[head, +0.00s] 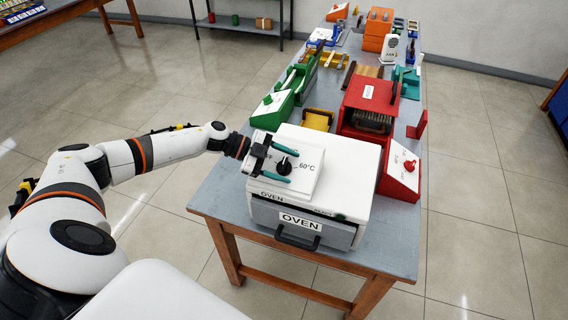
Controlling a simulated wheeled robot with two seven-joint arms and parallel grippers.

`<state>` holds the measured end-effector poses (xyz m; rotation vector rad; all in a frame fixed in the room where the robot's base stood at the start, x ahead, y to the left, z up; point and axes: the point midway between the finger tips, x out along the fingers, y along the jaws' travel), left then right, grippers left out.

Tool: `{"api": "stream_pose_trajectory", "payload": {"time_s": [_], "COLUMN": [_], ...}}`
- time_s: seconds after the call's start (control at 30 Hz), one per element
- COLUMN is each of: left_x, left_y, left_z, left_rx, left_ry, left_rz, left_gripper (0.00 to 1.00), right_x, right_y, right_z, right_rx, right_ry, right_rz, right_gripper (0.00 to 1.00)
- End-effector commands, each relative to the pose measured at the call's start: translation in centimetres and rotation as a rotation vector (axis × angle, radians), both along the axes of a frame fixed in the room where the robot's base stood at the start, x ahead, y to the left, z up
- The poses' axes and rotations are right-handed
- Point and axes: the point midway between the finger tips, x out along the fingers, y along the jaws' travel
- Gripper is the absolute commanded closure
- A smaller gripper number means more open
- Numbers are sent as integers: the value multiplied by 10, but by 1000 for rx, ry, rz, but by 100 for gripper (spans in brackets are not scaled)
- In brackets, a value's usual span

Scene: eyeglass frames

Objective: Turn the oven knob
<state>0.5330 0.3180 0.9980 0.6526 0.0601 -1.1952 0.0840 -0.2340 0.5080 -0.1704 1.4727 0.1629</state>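The white oven (352,160) stands at the near end of the grey table, with a grey front and an "OVEN" label. Its black knob (284,164) sits on a raised white sloped panel (305,186) on top, beside a "60°C" mark. My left gripper (282,163) reaches in from the left over this panel. Its two green-tipped fingers are spread apart, one on the far side and one on the near side of the knob. I cannot tell whether either finger touches it. My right gripper is not in view.
A red box unit (371,100) and a red-and-white knob box (401,170) stand behind and right of the oven. A green device (273,107) stands behind my gripper. More equipment fills the table (222,196) farther back. The floor around is clear.

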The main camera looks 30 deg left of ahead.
Motion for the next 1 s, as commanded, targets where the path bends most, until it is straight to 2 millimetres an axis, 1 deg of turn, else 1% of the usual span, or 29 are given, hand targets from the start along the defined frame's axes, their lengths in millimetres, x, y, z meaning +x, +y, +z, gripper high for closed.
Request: {"api": "stream_pose_trajectory", "payload": {"time_s": [0.23, 0.37, 0.47, 0.7, 0.8, 0.9, 1.0], "left_x": [0, -3, -10, -30, -37, -42, -45], "left_y": [1, 10, 25, 69, 83, 93, 99], "left_z": [1, 3, 8, 26, 34, 40, 43], "left_rx": [-1, 1, 3, 4, 2, 0, 0], "left_ry": [-1, -2, -1, 0, 0, 1, 1], "left_rz": [2, 4, 4, 4, 2, 2, 2], "left_gripper": [40, 40, 40, 40, 40, 40, 40], "right_x": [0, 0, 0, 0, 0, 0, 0], "right_y": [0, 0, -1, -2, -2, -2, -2], "right_z": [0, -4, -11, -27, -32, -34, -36], "right_rx": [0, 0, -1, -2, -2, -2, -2], "right_ry": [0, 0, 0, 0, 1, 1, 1], "right_rz": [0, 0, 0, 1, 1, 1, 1], "right_gripper": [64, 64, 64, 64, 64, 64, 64]}}
